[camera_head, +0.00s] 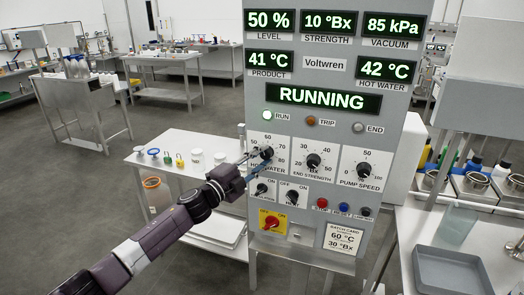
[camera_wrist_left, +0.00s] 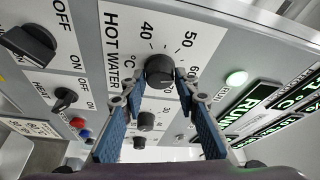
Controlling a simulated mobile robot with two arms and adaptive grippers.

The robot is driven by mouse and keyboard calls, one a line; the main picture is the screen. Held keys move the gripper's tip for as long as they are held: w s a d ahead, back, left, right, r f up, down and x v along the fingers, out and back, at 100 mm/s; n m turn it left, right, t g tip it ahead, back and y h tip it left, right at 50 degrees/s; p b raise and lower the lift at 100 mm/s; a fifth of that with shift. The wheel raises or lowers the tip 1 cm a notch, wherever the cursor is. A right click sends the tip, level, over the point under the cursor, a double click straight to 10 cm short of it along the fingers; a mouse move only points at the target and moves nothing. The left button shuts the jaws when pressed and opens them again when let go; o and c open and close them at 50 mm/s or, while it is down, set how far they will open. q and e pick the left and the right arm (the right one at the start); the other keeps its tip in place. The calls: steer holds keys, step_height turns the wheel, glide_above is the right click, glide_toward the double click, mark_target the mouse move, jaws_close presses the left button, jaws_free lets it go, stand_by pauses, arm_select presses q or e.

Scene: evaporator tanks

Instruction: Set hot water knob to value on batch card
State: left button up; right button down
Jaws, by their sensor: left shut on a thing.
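The black hot water knob (camera_head: 266,152) is at the left of the panel's knob row, on a white dial plate. My left gripper (camera_head: 247,160) reaches it from the left and is shut on it. In the left wrist view the hot water knob (camera_wrist_left: 159,70) sits between the blue fingertips of my left gripper (camera_wrist_left: 160,85); the marks 40, 50 and 60 show around it. Its pointer is hard to make out. The batch card (camera_head: 344,238) at the panel's lower right reads 60 °C and 30 °Bx. The hot water display (camera_head: 388,69) reads 42 °C. My right gripper is not in view.
The end strength knob (camera_head: 313,160) and pump speed knob (camera_head: 362,170) are to the right. Switches (camera_head: 292,197), a red-yellow main switch (camera_head: 272,222) and small push buttons sit below. The status display (camera_head: 323,99) reads RUNNING. A white table (camera_head: 190,143) stands behind my left arm.

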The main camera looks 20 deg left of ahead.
arm_select(q)
steer(key=shift+m+g+p, duration=0.6)
steer(key=shift+m+p, duration=0.8)
steer(key=shift+p, duration=0.05)
steer(key=o, duration=1.1)
steer(key=shift+o, duration=0.2)
steer(key=shift+s+a, duration=0.15)
steer(key=shift+s, duration=0.1)
steer(key=v, duration=1.1)
steer(key=shift+s, duration=0.3)
steer(key=shift+r, duration=0.1)
